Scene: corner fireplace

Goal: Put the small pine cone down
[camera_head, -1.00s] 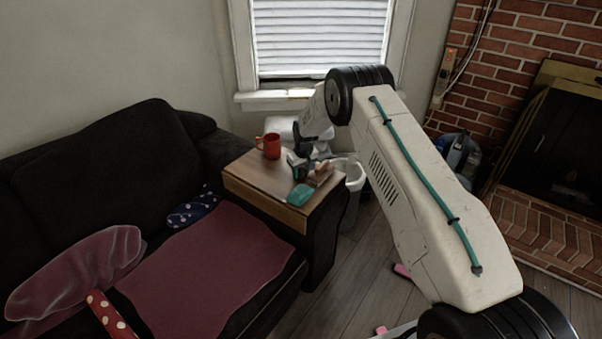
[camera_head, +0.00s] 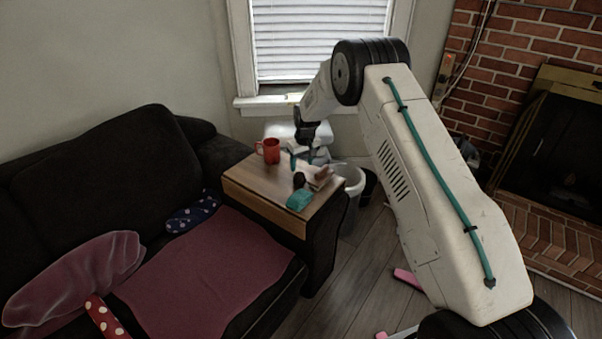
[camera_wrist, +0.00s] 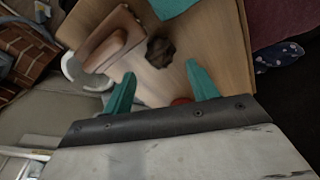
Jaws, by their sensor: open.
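The small pine cone (camera_head: 299,180) is dark brown and rests on the wooden side table (camera_head: 262,203). It lies beside a teal cloth-like item (camera_head: 300,200) and a brown object (camera_head: 320,177). In the wrist view the pine cone (camera_wrist: 160,52) sits on the bare wood, beyond the fingertips and apart from them. My gripper (camera_wrist: 161,76) is open and empty, its two teal fingers spread. In the head view my gripper (camera_head: 302,156) hangs above the back of the table, behind the pine cone.
A red mug (camera_head: 268,150) stands at the table's back left; its edge shows between my fingers in the wrist view (camera_wrist: 181,101). A pale bin (camera_head: 350,177) stands right of the table. The dark sofa (camera_head: 100,160) borders the table on the left.

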